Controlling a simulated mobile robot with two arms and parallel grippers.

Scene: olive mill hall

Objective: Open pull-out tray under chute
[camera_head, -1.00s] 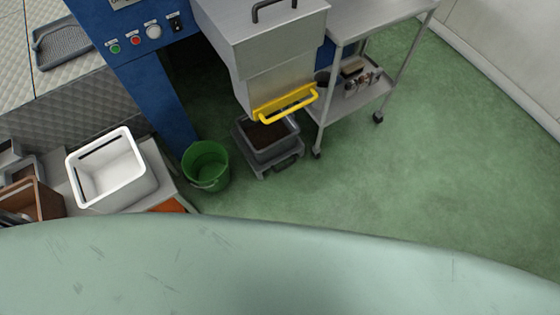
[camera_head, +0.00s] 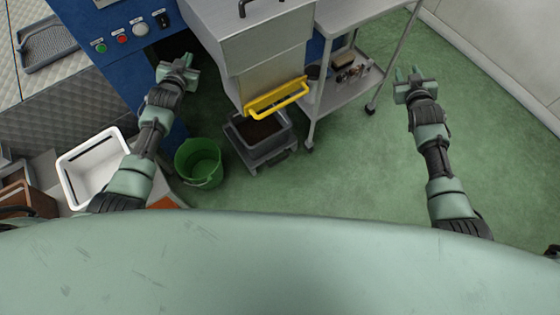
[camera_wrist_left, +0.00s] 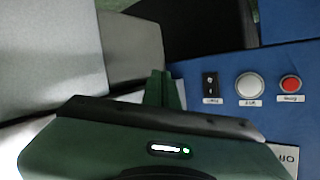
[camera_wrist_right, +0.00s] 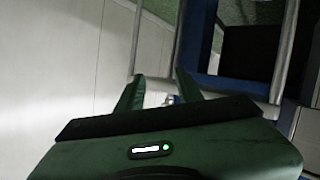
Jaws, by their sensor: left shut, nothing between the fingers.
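A steel chute (camera_head: 258,48) stands in the upper middle of the head view. At its lower front is a yellow tray front (camera_head: 262,104) with a yellow bar handle (camera_head: 285,100), which sits close against the chute. My left gripper (camera_head: 186,62) is shut and empty, raised left of the chute and apart from the handle. Its closed fingers (camera_wrist_left: 162,88) show in the left wrist view. My right gripper (camera_head: 407,73) is open and empty, well right of the handle, beyond the steel cart. Its spread fingers (camera_wrist_right: 158,92) show in the right wrist view.
A grey bin (camera_head: 261,150) with dark contents stands below the chute. A green bucket (camera_head: 199,163) is left of it. A steel cart (camera_head: 345,95) stands right of the chute. A blue control panel (camera_head: 118,58) and a white tub (camera_head: 92,168) are at left. The green floor at right is clear.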

